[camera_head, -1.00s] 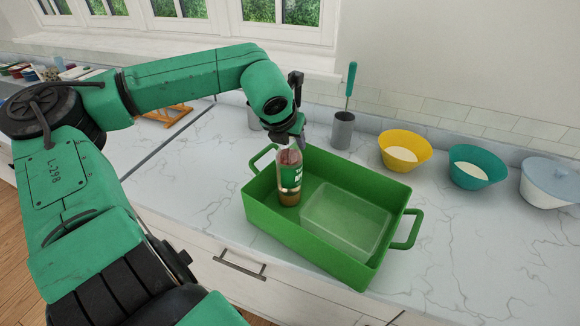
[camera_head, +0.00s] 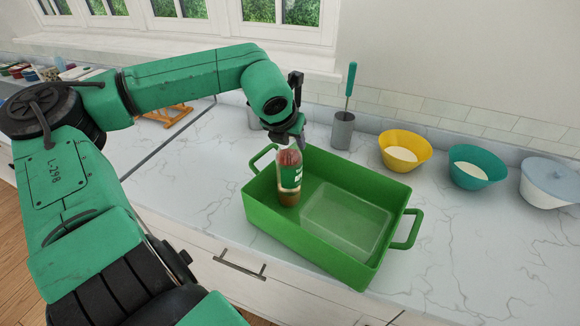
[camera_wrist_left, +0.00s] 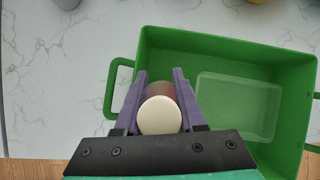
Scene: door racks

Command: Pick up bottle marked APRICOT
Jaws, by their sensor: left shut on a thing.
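The label's lettering is too small to read for sure. My left gripper (camera_head: 288,141) comes down from above and is shut on the bottle's top. In the left wrist view, the bottle's pale round cap (camera_wrist_left: 159,116) sits between the two purple fingers of my left gripper (camera_wrist_left: 160,85). The bottle's base is inside the tray; I cannot tell whether it touches the floor. My right gripper is not in view.
A clear, shallow container (camera_head: 346,222) lies in the tray's right part. The counter right of the tray is clear.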

